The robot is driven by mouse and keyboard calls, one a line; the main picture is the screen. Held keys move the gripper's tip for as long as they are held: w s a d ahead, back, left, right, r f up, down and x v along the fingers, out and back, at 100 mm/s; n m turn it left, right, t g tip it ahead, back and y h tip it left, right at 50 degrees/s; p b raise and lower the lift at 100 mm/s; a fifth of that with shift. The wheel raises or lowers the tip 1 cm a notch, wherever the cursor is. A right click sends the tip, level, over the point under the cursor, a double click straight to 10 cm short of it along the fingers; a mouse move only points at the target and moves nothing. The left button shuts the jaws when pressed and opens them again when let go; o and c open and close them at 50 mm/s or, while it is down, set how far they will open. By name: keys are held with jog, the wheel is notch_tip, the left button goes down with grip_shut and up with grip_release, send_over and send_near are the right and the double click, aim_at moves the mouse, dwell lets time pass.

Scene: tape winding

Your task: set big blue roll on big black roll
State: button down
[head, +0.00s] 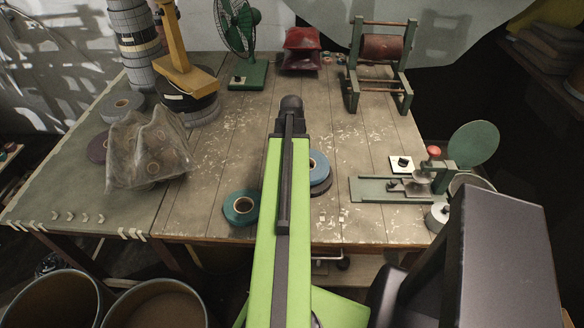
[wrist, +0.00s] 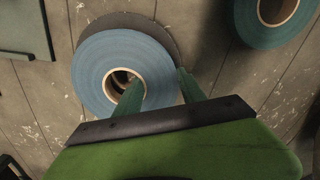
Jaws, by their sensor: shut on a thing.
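The big blue roll (wrist: 95,65) lies flat over the big black roll (wrist: 133,21) in the wrist view. The black roll's dark edge shows past the blue one at the top and upper right, so the two are not fully centred. I cannot tell whether they touch. My gripper (wrist: 160,91) is shut on the blue roll's ring, one finger in its hole and one outside its rim. In the head view, my arm partly hides the blue roll (head: 320,168) and the black roll (head: 323,188).
A teal roll (head: 241,208) lies close by, left of my arm. A green tape device (head: 400,188) stands to the right. A bag of rolls (head: 148,150) is at the left. Small tape pieces lie near the table's front edge.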

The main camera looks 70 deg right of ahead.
jog(key=shift+f+b, duration=0.6)
jog(key=shift+b, duration=0.05)
jog(key=c, duration=0.7)
grip_release()
jog(key=shift+r, duration=0.1)
notch_tip(320, 180, up, 13)
jog(key=p, duration=1.3)
